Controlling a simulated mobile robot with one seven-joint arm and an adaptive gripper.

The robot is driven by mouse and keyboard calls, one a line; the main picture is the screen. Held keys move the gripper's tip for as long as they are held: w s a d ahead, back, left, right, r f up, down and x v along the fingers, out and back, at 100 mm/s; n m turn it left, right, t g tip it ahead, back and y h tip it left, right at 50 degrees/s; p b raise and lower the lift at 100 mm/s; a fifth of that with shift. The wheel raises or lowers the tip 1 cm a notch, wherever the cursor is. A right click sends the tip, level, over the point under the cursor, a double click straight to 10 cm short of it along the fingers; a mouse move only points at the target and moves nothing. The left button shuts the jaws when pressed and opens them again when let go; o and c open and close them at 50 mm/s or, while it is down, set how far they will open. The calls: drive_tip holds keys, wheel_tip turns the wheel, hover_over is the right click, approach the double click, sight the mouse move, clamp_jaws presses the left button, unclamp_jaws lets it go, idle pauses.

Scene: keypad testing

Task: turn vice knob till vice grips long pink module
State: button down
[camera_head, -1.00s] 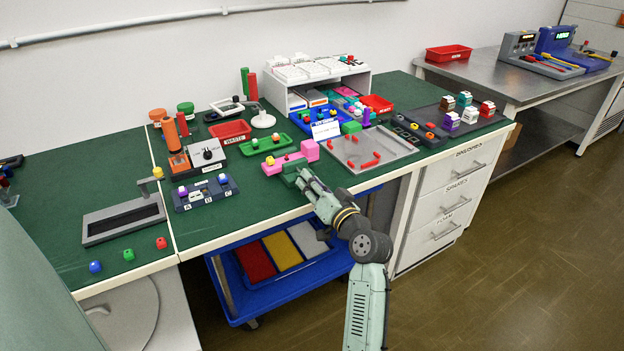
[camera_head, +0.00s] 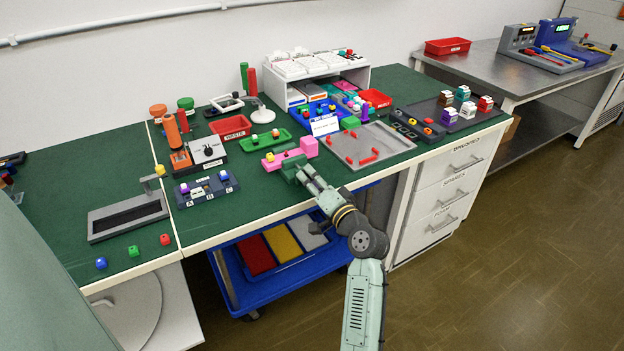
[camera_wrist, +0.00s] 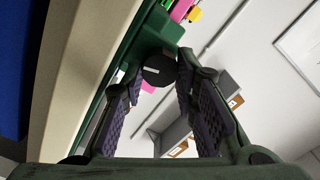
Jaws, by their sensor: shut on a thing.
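In the wrist view the dark round vice knob (camera_wrist: 158,70) is between the fingertips, in front of the green vice body (camera_wrist: 150,32). My gripper (camera_wrist: 160,80) is shut on the knob, reaching from the front right. Whether the vice jaws touch the module cannot be told.
A grey tray with red pieces (camera_head: 385,139) lies right of the vice. A green tray (camera_head: 250,144) is behind it, and a dark panel with lettered slots (camera_head: 200,192) is to the left.

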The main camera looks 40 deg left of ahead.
drive_tip(key=c, duration=1.3)
unclamp_jaws()
drive_tip(key=shift+f, duration=0.1)
